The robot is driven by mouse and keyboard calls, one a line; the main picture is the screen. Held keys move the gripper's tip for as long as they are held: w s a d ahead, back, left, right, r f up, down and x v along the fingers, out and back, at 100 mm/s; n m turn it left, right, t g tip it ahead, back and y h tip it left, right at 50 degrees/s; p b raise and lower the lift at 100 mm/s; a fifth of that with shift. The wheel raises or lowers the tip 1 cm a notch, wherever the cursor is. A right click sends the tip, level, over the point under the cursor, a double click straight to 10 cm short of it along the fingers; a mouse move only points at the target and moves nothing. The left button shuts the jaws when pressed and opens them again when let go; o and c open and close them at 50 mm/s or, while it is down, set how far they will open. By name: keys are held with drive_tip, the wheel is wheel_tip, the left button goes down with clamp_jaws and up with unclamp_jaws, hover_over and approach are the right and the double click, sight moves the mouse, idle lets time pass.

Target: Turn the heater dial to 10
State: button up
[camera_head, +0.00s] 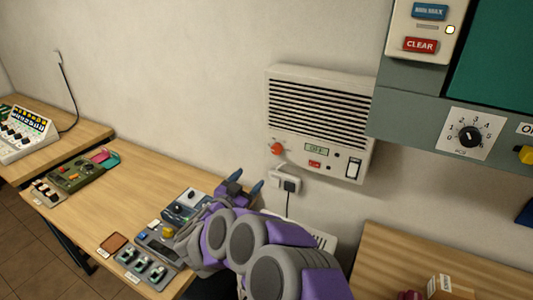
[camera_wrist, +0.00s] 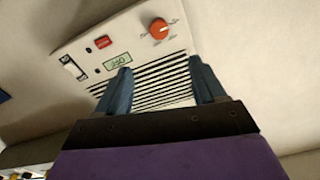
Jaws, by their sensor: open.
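The heater (camera_head: 318,95) is a beige wall unit with a dark slatted grille; it also shows in the wrist view (camera_wrist: 180,40), turned upside down. Its orange-red dial (camera_head: 277,148) sits at the lower left of its front. The dial (camera_wrist: 159,29) lies beyond my fingertips in the wrist view, apart from them; its marks are too small to read. A small green display (camera_head: 316,149) seems to read OFF. My gripper (camera_head: 246,184) is open and empty, below and left of the dial in the head view. In the wrist view my gripper (camera_wrist: 162,82) has its fingers spread before the grille.
A red button (camera_head: 315,164) and a rocker switch (camera_head: 353,168) share the heater front. A plug (camera_head: 290,184) with a cable is below. A black numbered knob (camera_head: 471,136) is on the grey cabinet at right. The wooden bench (camera_head: 140,185) holds several devices.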

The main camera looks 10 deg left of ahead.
sight(275, 150)
drive_tip(key=b+x, duration=0.2)
drive_tip(key=x, duration=1.4)
drive_tip(key=shift+w+d+f, duration=0.1)
drive_tip(key=shift+w, duration=0.1)
drive_tip(key=shift+w+d+b, duration=0.15)
drive_tip(key=shift+w+b, duration=0.15)
drive_tip(key=shift+w, duration=0.1)
drive_tip(key=c, duration=1.1)
drive_tip(key=shift+o, duration=0.2)
